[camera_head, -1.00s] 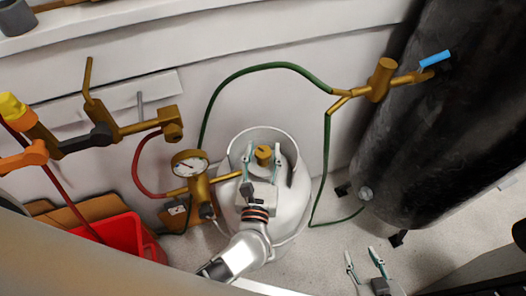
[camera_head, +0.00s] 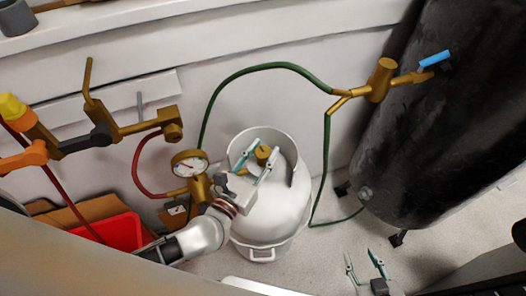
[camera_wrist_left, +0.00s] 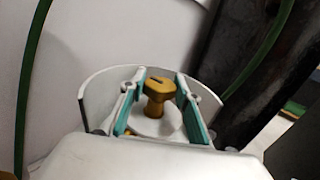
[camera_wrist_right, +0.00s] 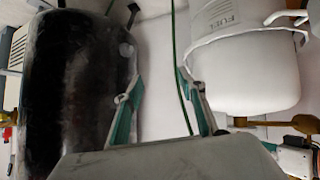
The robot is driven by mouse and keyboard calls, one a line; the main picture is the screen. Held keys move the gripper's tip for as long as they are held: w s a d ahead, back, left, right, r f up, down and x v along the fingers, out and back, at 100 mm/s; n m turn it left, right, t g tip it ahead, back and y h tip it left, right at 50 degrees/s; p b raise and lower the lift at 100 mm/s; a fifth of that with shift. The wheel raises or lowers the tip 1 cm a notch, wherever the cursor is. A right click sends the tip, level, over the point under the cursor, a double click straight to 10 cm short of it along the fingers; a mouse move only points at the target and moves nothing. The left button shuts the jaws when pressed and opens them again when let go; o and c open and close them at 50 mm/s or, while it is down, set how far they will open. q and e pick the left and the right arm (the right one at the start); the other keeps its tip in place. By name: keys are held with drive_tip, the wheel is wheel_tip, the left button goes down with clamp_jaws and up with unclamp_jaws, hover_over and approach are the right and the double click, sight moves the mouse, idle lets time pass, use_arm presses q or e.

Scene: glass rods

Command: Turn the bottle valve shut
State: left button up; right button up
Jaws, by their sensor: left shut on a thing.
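The white gas bottle (camera_head: 285,212) stands upright on the floor, with a raised collar around its top. Its brass valve knob (camera_head: 263,152) sits inside the collar. My left gripper (camera_head: 261,151) reaches in from the lower left and is shut on the valve, one finger on each side. In the left wrist view the knob (camera_wrist_left: 156,96) stands between the teal-padded fingers and shows a dark line on top. My right gripper (camera_head: 359,254) is open and empty at the lower right. In the right wrist view the bottle (camera_wrist_right: 245,70) shows "FUEL" lettering.
A pressure gauge (camera_head: 189,163) is left of the bottle, close to my left wrist. A green hose (camera_head: 262,67) arches behind to a brass fitting (camera_head: 381,80). A large black tank (camera_head: 430,110) stands right. A red bin (camera_head: 112,231) is lower left.

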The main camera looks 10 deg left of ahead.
sight(262, 152)
use_arm(q)
drive_tip(key=shift+a+f+m+g+h+b, duration=0.1)
drive_tip(key=shift+f+m+g+h+b, duration=0.1)
drive_tip(key=shift+m+g+h+b, duration=0.65)
drive_tip(key=shift+m+h, duration=0.35)
drive_tip(key=shift+h, duration=0.6)
drive_tip(key=shift+r+m+h, duration=0.15)
drive_tip(key=shift+m+h, duration=0.15)
drive_tip(key=shift+h, duration=0.1)
use_arm(e)
drive_tip(key=shift+w+f, duration=0.15)
drive_tip(key=shift+w, duration=0.3)
use_arm(q)
drive_tip(key=o, duration=1.1)
drive_tip(key=shift+o, duration=0.2)
drive_tip(key=shift+r, duration=0.55)
wheel_tip(262, 152, up, 9)
use_arm(e)
drive_tip(key=shift+s+f, duration=0.2)
drive_tip(key=shift+s, duration=0.05)
